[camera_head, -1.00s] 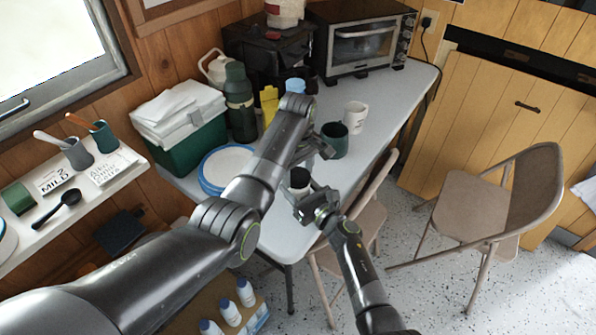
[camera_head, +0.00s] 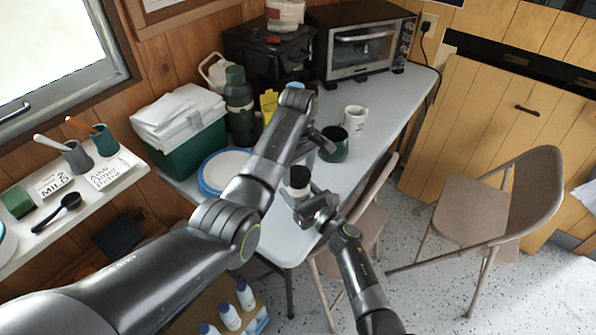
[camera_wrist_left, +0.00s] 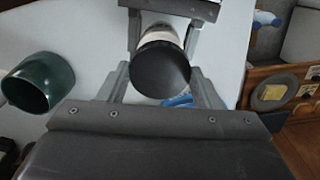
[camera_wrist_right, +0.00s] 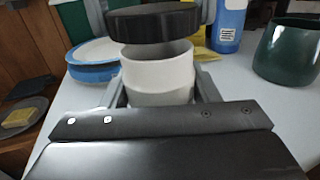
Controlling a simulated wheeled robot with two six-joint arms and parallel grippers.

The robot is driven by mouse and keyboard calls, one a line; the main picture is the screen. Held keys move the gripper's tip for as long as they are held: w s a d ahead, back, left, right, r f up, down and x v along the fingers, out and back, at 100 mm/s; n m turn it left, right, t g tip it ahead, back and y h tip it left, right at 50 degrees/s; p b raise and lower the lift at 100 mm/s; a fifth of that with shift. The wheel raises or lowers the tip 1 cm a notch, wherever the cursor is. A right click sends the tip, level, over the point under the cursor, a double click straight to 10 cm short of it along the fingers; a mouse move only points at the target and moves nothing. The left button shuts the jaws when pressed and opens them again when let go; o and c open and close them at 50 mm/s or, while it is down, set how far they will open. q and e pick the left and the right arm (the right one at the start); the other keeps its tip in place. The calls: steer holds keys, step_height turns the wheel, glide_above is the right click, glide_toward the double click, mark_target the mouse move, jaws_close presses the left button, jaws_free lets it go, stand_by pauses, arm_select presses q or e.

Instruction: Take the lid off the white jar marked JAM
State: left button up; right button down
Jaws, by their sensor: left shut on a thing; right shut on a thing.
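The white jar (camera_wrist_right: 160,78) stands upright between the fingers of my right gripper (camera_wrist_right: 160,92), which is shut on it. No lettering shows on the side in view. Its black lid (camera_wrist_right: 155,22) is above the jar's rim, with a gap between them in the right wrist view. My left gripper (camera_wrist_left: 155,78) is shut on the lid, which fills the space between its fingers in the left wrist view. In the head view the lid (camera_head: 299,175) and jar (camera_head: 298,190) are small, near the table's front edge, between both grippers.
A dark green cup (camera_head: 334,143) and a white mug (camera_head: 355,120) stand behind on the table (camera_head: 395,105). Blue-rimmed plates (camera_head: 225,168) lie left of the jar. A toaster oven (camera_head: 365,45) is at the back. A folding chair (camera_head: 370,215) stands close to the table's front edge.

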mark_target(298, 174)
steer(key=shift+f, duration=0.1)
arm_select(q)
steer(key=shift+r, duration=2.05)
arm_select(e)
steer(key=shift+c, duration=2.2)
jaws_free()
steer(key=shift+s+d, duration=0.1)
